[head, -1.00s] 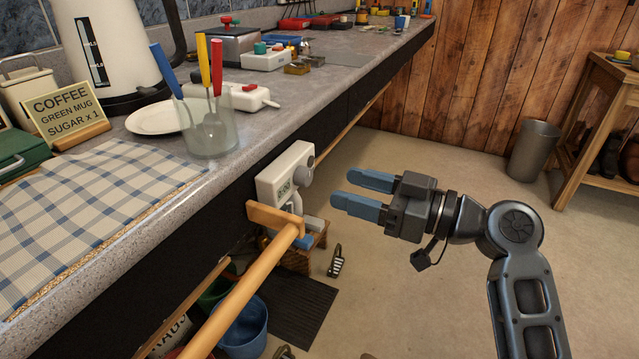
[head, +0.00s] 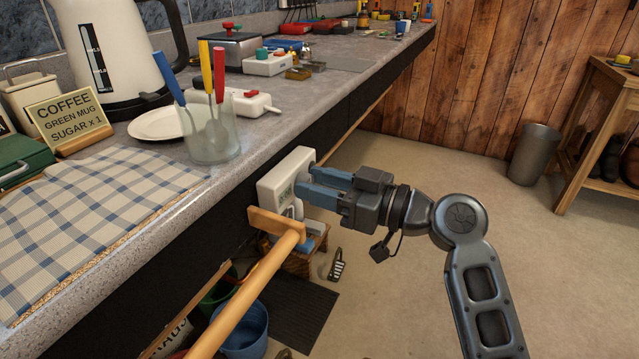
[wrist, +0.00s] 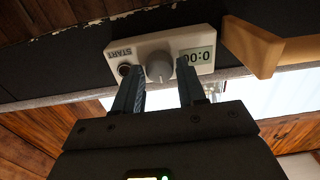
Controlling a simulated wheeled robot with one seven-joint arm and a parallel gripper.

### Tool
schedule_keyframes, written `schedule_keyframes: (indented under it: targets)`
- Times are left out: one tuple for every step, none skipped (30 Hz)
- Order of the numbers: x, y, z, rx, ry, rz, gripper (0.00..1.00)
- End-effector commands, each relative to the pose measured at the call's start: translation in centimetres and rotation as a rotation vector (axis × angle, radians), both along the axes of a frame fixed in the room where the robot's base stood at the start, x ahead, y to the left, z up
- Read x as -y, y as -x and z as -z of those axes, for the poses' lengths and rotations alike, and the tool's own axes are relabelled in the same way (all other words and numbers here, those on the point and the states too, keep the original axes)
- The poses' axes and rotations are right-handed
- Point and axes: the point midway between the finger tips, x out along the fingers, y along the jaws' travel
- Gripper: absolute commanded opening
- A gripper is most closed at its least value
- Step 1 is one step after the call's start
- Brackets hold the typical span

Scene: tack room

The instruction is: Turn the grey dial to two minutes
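The white timer box (head: 273,185) is fixed to the dark front of the counter. In the wrist view the timer (wrist: 152,45) shows its grey dial (wrist: 159,67) in the middle, a display (wrist: 195,57) that appears to read 0:00, and a round button (wrist: 125,70) by the word START. My gripper (head: 312,184) is open at the timer's face. In the wrist view its two blue fingers (wrist: 159,85) flank the dial, with gaps on both sides. In the head view the fingers hide most of the dial.
A wooden bar with a crosspiece (head: 255,290) juts out close beside the timer. The grey counter (head: 370,52) above holds a glass of coloured-handled tools (head: 210,135) and a plate (head: 155,123). A blue bucket (head: 247,335) stands below.

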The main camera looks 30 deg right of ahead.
Motion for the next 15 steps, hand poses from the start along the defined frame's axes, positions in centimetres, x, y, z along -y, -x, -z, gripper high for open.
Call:
schedule_keyframes:
  targets:
    - [0.01,0.01,0.0,0.0,0.0,0.0,0.35]
    - [0.01,0.01,0.0,0.0,0.0,0.0,0.32]
    - [0.01,0.01,0.0,0.0,0.0,0.0,0.28]
    - [0.01,0.02,0.0,0.0,0.0,0.0,0.26]
    - [0.01,0.02,0.0,0.0,0.0,0.0,0.23]
    - [0.01,0.02,0.0,0.0,0.0,0.0,0.19]
    - [0.01,0.02,0.0,0.0,0.0,0.0,0.16]
    - [0.01,0.02,0.0,0.0,0.0,0.0,0.13]
    - [0.01,0.02,0.0,0.0,0.0,0.0,0.09]
    - [0.01,0.02,0.0,0.0,0.0,0.0,0.06]
    - [0.01,0.02,0.0,0.0,0.0,0.0,0.04]
    - [0.01,0.02,0.0,0.0,0.0,0.0,0.03]
    - [0.02,0.02,0.0,-0.001,-0.001,0.0,0.03]
    - [0.02,0.02,0.0,-0.001,-0.002,0.0,0.03]
    - [0.02,0.02,-0.01,-0.002,-0.003,0.0,0.03]
